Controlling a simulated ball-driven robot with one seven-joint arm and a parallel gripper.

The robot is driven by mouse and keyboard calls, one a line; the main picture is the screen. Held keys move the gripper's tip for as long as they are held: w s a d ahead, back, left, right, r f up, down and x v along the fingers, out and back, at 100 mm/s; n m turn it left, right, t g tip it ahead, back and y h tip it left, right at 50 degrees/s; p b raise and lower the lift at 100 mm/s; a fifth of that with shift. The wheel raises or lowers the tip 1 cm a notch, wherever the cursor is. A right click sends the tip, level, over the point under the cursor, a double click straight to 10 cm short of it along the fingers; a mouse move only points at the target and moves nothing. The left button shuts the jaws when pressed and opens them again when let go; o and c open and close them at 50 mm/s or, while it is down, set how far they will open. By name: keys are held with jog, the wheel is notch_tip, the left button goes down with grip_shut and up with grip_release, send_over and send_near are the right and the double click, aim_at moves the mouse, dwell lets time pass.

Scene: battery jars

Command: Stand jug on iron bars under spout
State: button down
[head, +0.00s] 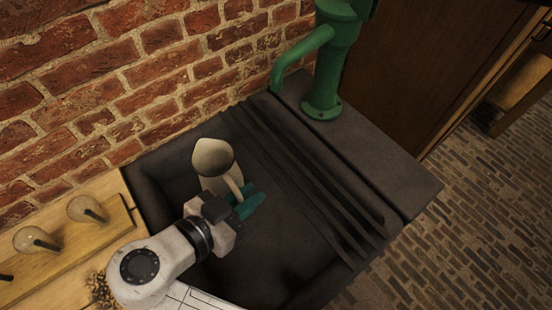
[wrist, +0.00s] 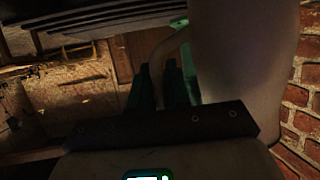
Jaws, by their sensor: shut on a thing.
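The cream jug (head: 213,158) is upright over the dark sink basin, left of the bars, with its open mouth facing up. My gripper (head: 246,203) has its green fingers shut on the jug's handle. In the wrist view the jug (wrist: 245,60) fills the right side, and the fingers of my gripper (wrist: 162,85) close around the handle. The dark iron bars (head: 310,182) run across the sink to the right of the jug. The green pump's spout (head: 297,58) curves down above the far end of the bars. The jug's base is partly hidden.
The green pump (head: 325,75) stands on the sink's back right ledge. A brick wall (head: 130,80) rises close behind the jug. The bars are clear.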

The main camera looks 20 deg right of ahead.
jog(key=shift+w+d+r+p+x, duration=0.25)
jog(key=shift+r+x, duration=0.35)
jog(key=shift+x, duration=2.35)
jog(key=shift+w+d+r+p+x, duration=0.1)
jog(key=shift+w+r+p+x, duration=0.35)
jog(key=shift+x, duration=2.5)
jog(key=shift+w+d+r+p+x, duration=0.1)
jog(key=shift+r+p+x, duration=0.45)
jog(key=shift+x, duration=2.4)
jog(key=shift+r+b, duration=0.1)
jog(key=shift+b, duration=0.2)
jog(key=c, duration=1.1)
grip_release()
